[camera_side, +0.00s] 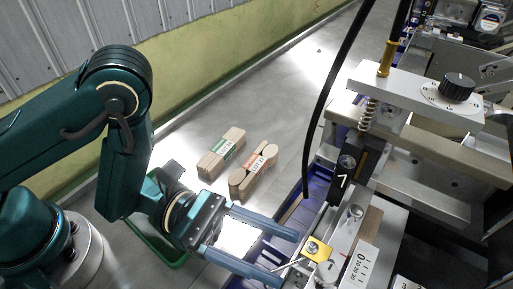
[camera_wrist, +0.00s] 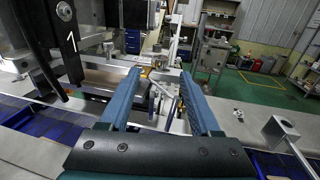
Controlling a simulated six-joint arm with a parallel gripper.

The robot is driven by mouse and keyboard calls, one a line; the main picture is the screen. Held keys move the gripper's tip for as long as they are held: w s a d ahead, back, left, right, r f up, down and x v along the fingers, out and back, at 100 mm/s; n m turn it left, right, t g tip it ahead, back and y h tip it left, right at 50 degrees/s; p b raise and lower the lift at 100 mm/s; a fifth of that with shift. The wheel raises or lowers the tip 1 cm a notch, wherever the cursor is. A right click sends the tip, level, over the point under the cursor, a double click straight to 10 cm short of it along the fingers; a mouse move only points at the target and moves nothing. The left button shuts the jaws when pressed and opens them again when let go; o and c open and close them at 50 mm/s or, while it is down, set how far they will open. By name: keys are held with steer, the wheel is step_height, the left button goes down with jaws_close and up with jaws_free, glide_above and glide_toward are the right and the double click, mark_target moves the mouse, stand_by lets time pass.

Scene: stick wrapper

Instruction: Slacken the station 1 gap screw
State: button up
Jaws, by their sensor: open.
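My gripper (camera_side: 286,258) reaches right from the arm with its two blue fingers wide apart and nothing held. A yellow plate (camera_side: 318,250) with a silver screw head and a thin metal lever (camera_side: 290,267) sits just beyond the fingertips, beside the station marked 1 (camera_side: 343,181). The lever points back toward the space between the fingers; I cannot tell whether it touches either one. In the wrist view the gripper (camera_wrist: 160,76) frames the lever (camera_wrist: 160,88) between its fingers. Which screw is the gap screw is not labelled in view.
A silver knob (camera_side: 355,212) and a printed scale (camera_side: 361,266) are close by on the machine. A black cable (camera_side: 325,95) hangs near it. A black dial (camera_side: 457,87) is farther back. Two banded stick bundles (camera_side: 222,152) (camera_side: 254,172) lie on the grey surface.

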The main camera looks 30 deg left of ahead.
mark_target(319, 263)
steer(key=d+m+g, duration=0.1)
steer(key=g, duration=0.1)
steer(key=w+d+r+m+g, duration=0.1)
steer(key=g, duration=0.1)
steer(key=d+m+g+h, duration=0.1)
steer(key=g, duration=0.1)
steer(key=shift+w+r, duration=0.25)
steer(key=shift+w, duration=0.1)
steer(key=shift+w+d+m+g, duration=0.1)
steer(key=shift+w+m+g, duration=0.15)
steer(key=shift+m+g, duration=0.4)
steer(key=shift+w+a+f+m+g+y, duration=0.1)
steer(key=shift+w+f+m+g+y, duration=0.15)
steer(key=shift+m+g+y, duration=0.2)
steer(key=shift+w+a+f+m+g+y, duration=0.1)
steer(key=shift+w+f+m+g+y, duration=0.15)
steer(key=shift+g+y, duration=0.2)
steer(key=shift+x, duration=2.6)
steer(key=shift+s, duration=0.15)
steer(key=shift+c, duration=0.3)
jaws_close()
